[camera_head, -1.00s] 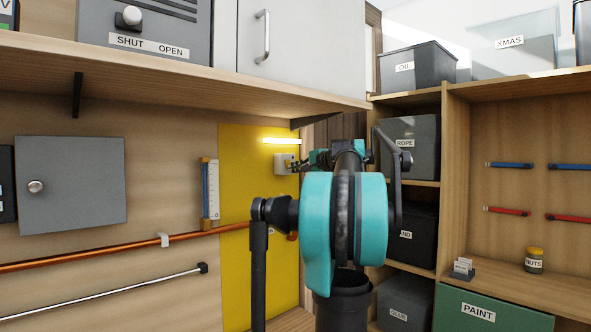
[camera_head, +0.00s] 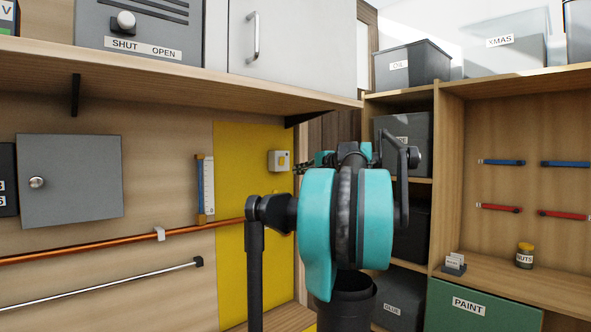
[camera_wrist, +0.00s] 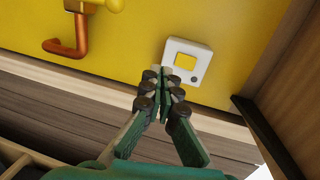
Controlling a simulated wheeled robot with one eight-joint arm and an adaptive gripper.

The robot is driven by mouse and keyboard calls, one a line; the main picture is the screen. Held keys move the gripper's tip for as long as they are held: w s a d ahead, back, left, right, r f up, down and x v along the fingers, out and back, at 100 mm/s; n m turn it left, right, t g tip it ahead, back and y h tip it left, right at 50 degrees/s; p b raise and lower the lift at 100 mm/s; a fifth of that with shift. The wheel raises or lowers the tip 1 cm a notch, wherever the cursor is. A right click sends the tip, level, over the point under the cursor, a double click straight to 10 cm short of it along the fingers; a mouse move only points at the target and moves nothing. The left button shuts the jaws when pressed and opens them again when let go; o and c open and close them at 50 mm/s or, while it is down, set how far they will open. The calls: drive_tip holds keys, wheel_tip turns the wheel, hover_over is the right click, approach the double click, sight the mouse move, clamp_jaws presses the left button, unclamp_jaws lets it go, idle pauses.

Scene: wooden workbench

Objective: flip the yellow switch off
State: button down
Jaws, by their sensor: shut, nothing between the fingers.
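The yellow switch (camera_head: 281,160) is a small yellow rocker in a pale square plate on the yellow wall panel. In the wrist view the yellow rocker (camera_wrist: 185,61) faces me. My gripper (camera_head: 300,169) is just right of the switch in the head view, partly hidden behind my teal arm. In the wrist view my gripper (camera_wrist: 165,76) is shut and empty. Its fingertips overlap the lower left edge of the plate. I cannot tell whether they touch it. No lit strip shows above the switch.
The yellow panel (camera_head: 229,265) carries an orange pipe (camera_head: 110,245); a pipe end with a yellow knob (camera_wrist: 113,5) shows in the wrist view. A wooden shelf (camera_head: 180,80) overhangs the bench. Shelving with dark bins (camera_head: 405,295) stands close on the right.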

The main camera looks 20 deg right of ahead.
drive_tip(key=s+d+f, duration=0.1)
drive_tip(key=s+d, duration=0.1)
drive_tip(key=s, duration=0.4)
drive_tip(key=shift+s+d, duration=0.25)
drive_tip(key=shift+s, duration=0.1)
drive_tip(key=shift+f, duration=0.15)
